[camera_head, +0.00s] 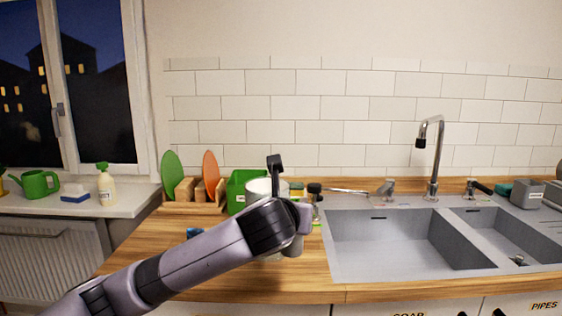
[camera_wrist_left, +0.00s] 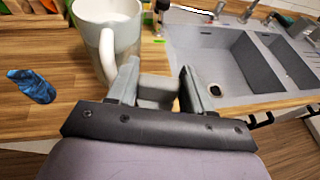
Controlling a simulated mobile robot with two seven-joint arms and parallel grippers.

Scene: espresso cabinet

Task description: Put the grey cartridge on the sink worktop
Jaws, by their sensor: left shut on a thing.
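In the left wrist view a grey block, which looks like the grey cartridge (camera_wrist_left: 157,90), sits between the two fingers of my left gripper (camera_wrist_left: 160,82). The gripper is shut on it, beside a large white mug (camera_wrist_left: 122,30) and just left of the sink. In the head view my left gripper (camera_head: 300,222) is over the wooden worktop (camera_head: 230,283) near the sink's left edge. My own wrist hides most of the held block there. I cannot tell whether the block touches the wood. My right gripper is in neither view.
The grey double sink (camera_head: 385,240) with a tall tap (camera_head: 433,155) is to the right. A blue crumpled thing (camera_wrist_left: 32,85) lies on the wood at the left. A green box (camera_head: 240,187) and boards in a rack (camera_head: 190,205) stand behind. The front left worktop is clear.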

